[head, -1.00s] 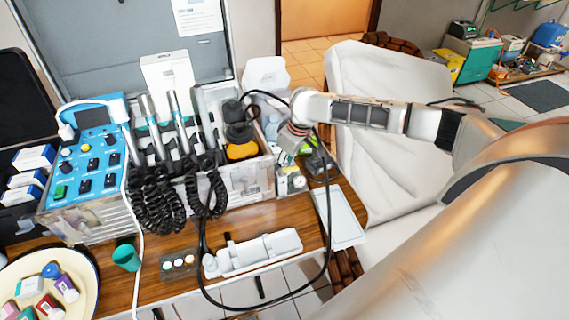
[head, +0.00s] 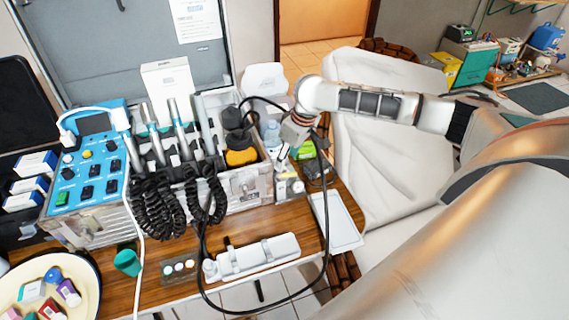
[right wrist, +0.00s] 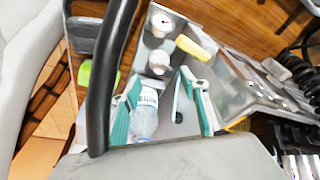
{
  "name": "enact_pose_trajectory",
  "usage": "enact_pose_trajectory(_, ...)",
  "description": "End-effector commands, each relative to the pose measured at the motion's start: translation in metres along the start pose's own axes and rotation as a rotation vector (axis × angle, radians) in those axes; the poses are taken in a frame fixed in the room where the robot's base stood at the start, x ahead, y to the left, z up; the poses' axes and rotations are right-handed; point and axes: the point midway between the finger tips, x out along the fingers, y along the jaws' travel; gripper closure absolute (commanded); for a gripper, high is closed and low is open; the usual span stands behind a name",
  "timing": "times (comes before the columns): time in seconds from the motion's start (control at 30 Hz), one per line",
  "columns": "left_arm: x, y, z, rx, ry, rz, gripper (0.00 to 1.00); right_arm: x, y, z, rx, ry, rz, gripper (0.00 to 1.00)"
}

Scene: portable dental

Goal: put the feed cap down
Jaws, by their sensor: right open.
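My right gripper (head: 284,154) is at the right end of the dental unit, pointing down. In the right wrist view its teal-padded fingers (right wrist: 164,112) are spread apart. A small round grey piece with a pale top (right wrist: 158,62) stands beyond the fingertips, beside a round white-faced gauge (right wrist: 160,23). I cannot tell for certain which piece is the feed cap. No object is visibly held. My left gripper is out of view.
The unit's blue control panel (head: 88,165) and handpieces with coiled black cords (head: 160,205) are to the left. A black hose (head: 328,225) loops beside my arm and over the table.

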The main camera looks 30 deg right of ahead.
Motion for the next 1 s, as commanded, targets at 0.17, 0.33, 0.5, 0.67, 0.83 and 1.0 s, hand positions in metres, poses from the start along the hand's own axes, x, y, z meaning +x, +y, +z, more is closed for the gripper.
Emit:
enact_pose_trajectory(0.17,-0.005,-0.002,-0.01,0.001,0.004,-0.001,0.6,-0.036,0.0,-0.001,-0.001,0.001,0.001,0.56)
enact_pose_trajectory(0.33,-0.007,-0.002,-0.014,0.001,0.006,-0.001,0.6,-0.053,0.0,0.0,-0.001,0.0,0.001,0.56)
enact_pose_trajectory(0.5,-0.007,-0.002,-0.014,0.001,0.006,-0.001,0.6,-0.058,0.0,0.0,-0.001,0.0,0.0,0.56)
enact_pose_trajectory(0.67,-0.007,-0.002,-0.014,0.001,0.006,-0.001,0.6,-0.058,0.0,0.0,0.0,-0.001,0.0,0.56)
enact_pose_trajectory(0.83,-0.007,-0.002,-0.014,0.001,0.006,-0.001,0.6,-0.058,0.0,0.0,0.0,-0.001,0.0,0.56)
enact_pose_trajectory(1.0,-0.007,-0.002,-0.014,0.001,0.006,-0.001,0.6,-0.058,0.0,0.0,0.0,-0.001,0.0,0.56)
